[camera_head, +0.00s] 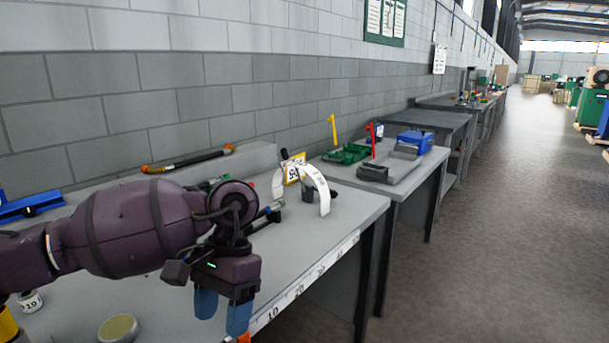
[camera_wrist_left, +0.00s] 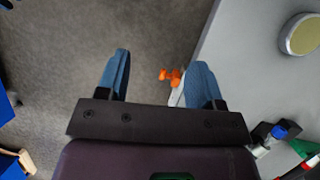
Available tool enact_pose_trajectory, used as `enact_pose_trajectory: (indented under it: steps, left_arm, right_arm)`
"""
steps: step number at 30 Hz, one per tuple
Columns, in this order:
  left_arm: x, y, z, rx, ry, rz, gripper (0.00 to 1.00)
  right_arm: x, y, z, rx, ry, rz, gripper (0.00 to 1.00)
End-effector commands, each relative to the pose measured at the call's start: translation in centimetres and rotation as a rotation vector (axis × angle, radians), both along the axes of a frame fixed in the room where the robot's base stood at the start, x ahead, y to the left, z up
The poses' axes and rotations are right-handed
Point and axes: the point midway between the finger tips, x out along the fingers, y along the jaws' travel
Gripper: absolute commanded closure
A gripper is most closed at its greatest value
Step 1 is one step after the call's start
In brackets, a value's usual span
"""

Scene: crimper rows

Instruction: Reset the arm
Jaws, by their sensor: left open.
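My left arm comes in from the left in the head view, and its gripper (camera_head: 222,308) hangs pointing down at the front edge of the grey workbench (camera_head: 330,228). Its two blue fingers are apart with nothing between them. In the left wrist view the open gripper (camera_wrist_left: 160,80) shows above the floor and beside the bench edge, with the right finger close to the bench. A small orange piece (camera_wrist_left: 170,76) shows near the right finger, partly hidden by it. My right gripper is in neither view.
A round tin (camera_head: 118,328) stands on the bench at the front left. A white arched piece with a yellow label (camera_head: 296,172) stands farther along. A second bench holds a green tray (camera_head: 347,153) and a blue box (camera_head: 414,141). The aisle floor (camera_head: 500,230) at right is clear.

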Motion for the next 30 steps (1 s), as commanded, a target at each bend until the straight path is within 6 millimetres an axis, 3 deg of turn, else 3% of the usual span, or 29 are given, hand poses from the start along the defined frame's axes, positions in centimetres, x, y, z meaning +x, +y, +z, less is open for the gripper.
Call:
enact_pose_trajectory:
  steps: [10,18,24,30]
  left_arm:
    - [-6.5,-6.0,-2.9,-0.246,0.267,0.354,0.39]
    - [-11.5,-11.0,-2.2,-0.402,0.672,0.791,0.39]
    - [-13.2,-13.0,-0.4,-0.435,1.046,1.117,0.39]
    - [-13.0,-13.1,1.3,-0.402,1.469,1.41,0.39]
  right_arm:
    - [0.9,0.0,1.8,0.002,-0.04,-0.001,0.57]
    - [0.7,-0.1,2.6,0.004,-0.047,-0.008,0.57]
    - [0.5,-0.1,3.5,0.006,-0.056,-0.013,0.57]
    - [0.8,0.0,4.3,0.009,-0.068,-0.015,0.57]
